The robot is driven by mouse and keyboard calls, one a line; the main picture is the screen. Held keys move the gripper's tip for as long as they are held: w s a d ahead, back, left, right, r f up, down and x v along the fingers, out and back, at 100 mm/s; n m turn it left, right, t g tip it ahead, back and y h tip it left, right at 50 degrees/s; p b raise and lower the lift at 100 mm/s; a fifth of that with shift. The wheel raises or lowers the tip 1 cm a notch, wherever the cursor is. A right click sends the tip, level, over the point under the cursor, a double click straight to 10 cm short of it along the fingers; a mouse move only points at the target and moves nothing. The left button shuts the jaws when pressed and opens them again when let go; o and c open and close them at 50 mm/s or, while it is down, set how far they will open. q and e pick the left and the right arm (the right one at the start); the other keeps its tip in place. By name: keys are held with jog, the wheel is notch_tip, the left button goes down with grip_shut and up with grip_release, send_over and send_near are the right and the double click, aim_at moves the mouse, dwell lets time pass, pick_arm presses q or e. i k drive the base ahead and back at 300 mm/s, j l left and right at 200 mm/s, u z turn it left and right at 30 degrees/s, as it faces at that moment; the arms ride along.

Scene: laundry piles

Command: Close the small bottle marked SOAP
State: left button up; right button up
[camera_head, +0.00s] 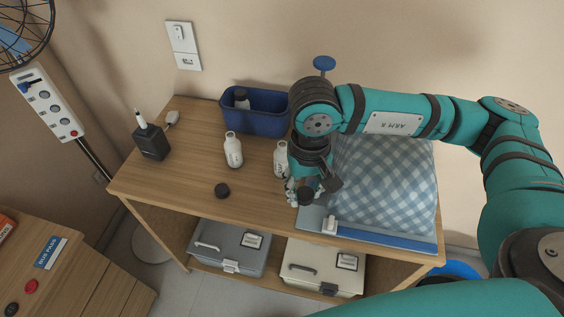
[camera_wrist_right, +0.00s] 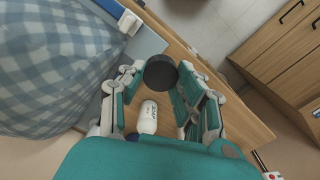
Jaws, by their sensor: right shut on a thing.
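My right gripper (camera_head: 306,190) is shut on a round black cap (camera_wrist_right: 161,72), held between its fingertips over the front part of the wooden table. A small white bottle (camera_head: 281,158) stands just left of and behind the gripper, partly hidden by it. In the right wrist view a white bottle (camera_wrist_right: 148,117) shows between the fingers, apart from the cap, with lettering that looks like SOAP. A second white bottle (camera_head: 233,150) stands open to the left; its lettering is too small to read. Another black cap (camera_head: 222,190) lies on the table in front. My left gripper is out of view.
A blue bin (camera_head: 265,125) at the back holds a dark-capped bottle (camera_head: 241,98). A checked cushion (camera_head: 385,180) lies right of the gripper. The table's front left is mostly clear. Two cases sit on the shelf below.

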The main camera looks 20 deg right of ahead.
aim_at(281, 164)
jog(key=j+z, duration=0.4)
jog(key=k+j+z, duration=0.15)
jog(key=j+z, duration=0.2)
jog(key=j, duration=0.2)
jog(key=k+j+z, duration=0.15)
jog(key=j+z, duration=0.25)
jog(key=j, duration=0.1)
